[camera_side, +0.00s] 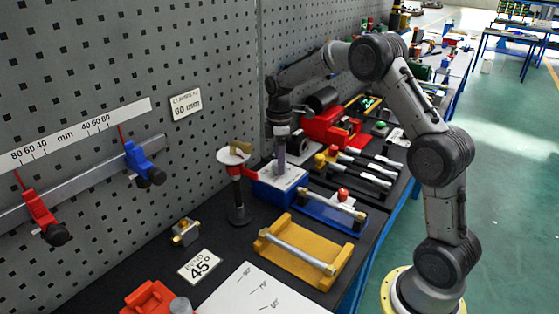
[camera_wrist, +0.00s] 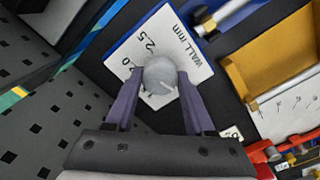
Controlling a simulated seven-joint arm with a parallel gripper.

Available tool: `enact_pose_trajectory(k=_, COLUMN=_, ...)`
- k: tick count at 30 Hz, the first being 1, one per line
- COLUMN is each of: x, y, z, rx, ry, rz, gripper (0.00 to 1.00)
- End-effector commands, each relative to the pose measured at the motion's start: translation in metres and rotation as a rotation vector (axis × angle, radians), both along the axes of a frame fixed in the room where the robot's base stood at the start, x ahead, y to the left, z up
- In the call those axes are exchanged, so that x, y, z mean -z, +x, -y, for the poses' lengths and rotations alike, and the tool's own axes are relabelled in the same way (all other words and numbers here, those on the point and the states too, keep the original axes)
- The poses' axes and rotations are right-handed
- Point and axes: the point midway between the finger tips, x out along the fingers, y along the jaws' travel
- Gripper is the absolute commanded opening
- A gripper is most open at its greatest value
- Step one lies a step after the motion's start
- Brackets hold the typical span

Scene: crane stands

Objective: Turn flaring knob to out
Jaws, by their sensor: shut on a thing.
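A round grey knob (camera_wrist: 160,72) stands on a white dial plate (camera_wrist: 199,62) in the wrist view. The plate reads "WALL mm" and "2.5", with another number partly hidden, and I see no "out" mark. A short pale line on the knob points to the lower right. My gripper (camera_wrist: 157,80) is shut on this knob, one purple finger on each side. In the side view my gripper (camera_side: 279,163) points down at the white-topped blue box (camera_side: 262,190), where the fingers hide the knob. I cannot tell which control is the flaring knob.
A dark post with a round white top (camera_side: 233,157) stands close left of the box. A yellow tray with a bar (camera_side: 290,262) lies in front. The pegboard wall rises at left.

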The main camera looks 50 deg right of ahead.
Motion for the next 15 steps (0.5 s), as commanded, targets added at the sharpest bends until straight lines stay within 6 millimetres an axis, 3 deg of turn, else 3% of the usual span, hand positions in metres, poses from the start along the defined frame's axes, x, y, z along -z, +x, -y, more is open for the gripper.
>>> enact_pose_trajectory(k=11, x=-0.0019, y=0.0008, z=-0.0001, rx=-0.007, ry=-0.001, rz=0.004, gripper=0.00)
enact_pose_trajectory(k=12, x=-0.0019, y=0.0008, z=-0.0001, rx=-0.007, ry=-0.001, rz=0.004, gripper=0.59)
enact_pose_trajectory(k=15, x=-0.0015, y=0.0006, z=-0.0001, rx=-0.006, ry=-0.001, rz=0.003, gripper=0.77)
